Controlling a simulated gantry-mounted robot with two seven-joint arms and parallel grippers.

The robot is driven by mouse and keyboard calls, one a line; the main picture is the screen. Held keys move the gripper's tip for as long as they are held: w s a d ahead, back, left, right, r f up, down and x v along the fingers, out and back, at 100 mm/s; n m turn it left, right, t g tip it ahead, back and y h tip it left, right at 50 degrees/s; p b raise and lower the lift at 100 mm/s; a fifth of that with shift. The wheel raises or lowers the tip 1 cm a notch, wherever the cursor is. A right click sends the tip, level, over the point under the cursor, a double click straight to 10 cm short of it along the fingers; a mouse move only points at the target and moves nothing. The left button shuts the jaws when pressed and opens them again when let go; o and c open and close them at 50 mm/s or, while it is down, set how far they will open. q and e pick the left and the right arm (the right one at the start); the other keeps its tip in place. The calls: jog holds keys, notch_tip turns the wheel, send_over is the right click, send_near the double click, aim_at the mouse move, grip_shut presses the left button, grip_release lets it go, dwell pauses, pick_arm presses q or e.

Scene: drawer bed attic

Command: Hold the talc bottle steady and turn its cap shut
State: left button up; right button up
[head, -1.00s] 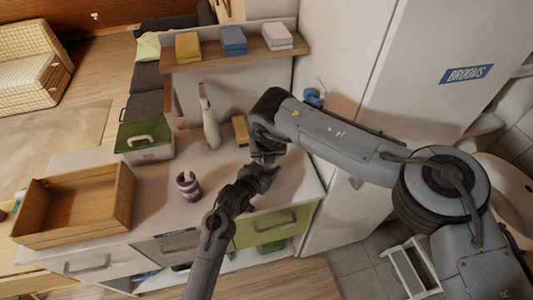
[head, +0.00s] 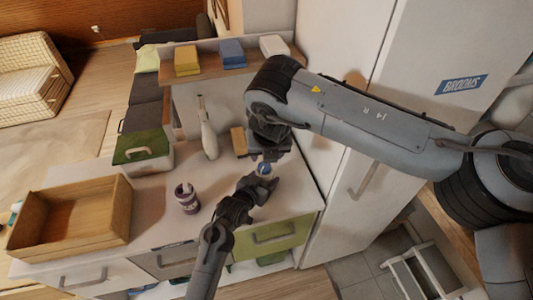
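A small blue-topped, pale thing (head: 264,170), which looks like the talc bottle with its cap, shows between my two grippers over the right part of the counter. Most of it is hidden by the grippers. My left gripper (head: 262,187) comes from the front and has its fingers at the lower part of this thing. I cannot tell whether they press on it. My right gripper (head: 266,153) is just above and behind it, pointing down. Its fingertips are too dark and small to tell whether they touch the cap.
A purple jar (head: 187,200), a white tall-necked bottle (head: 209,138) and a yellow-brown block (head: 239,141) stand on the counter (head: 160,190). A wooden open box (head: 118,215) and a green-lidded box (head: 142,150) are at the left. The tall broom cabinet (head: 345,180) bounds the right side.

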pick_arm(q)
jog(key=o, duration=1.2)
jog(key=shift+s, duration=0.1)
